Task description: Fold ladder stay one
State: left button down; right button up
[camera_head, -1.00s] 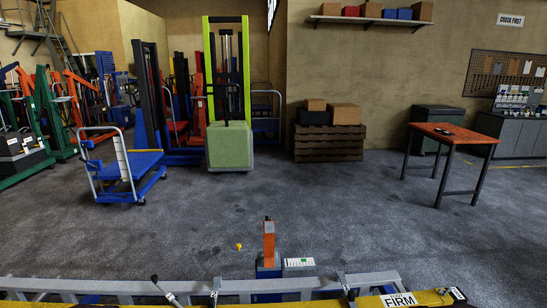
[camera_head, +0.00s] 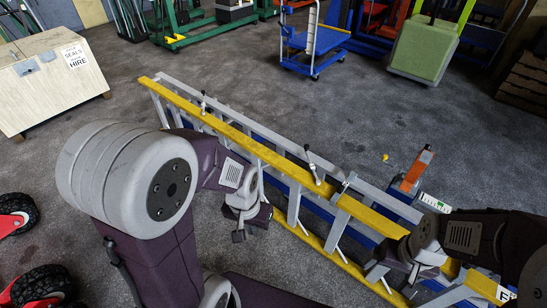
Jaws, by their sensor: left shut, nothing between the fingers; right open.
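The ladder (camera_head: 240,134) has yellow rails and grey rungs and runs diagonally from upper left to lower right. Two thin bars with dark ends stand up from its upper side: one near the far end (camera_head: 203,103) and one near the middle (camera_head: 313,170). I cannot tell which is stay one. My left gripper (camera_head: 242,228) is shut and empty, in front of the ladder's near side, apart from both bars. My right gripper (camera_head: 391,277) is open over the lower right part of the ladder, and its arm hides some rail there. Contact with the ladder is unclear.
An orange upright (camera_head: 416,168) on a blue base stands behind the ladder, with a small yellow item (camera_head: 385,157) on the floor. A wooden chest (camera_head: 50,78) is at left, red-and-black wheels (camera_head: 15,216) below it. A blue trolley (camera_head: 318,42) stands behind. Floor between is clear.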

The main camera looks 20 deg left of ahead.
aim_at(306, 146)
jog(key=u, duration=0.25)
jog(key=i+j+z, duration=0.25)
jog(key=i+z, duration=0.2)
jog(key=i+j+z, duration=0.8)
jog(key=j+z, duration=0.15)
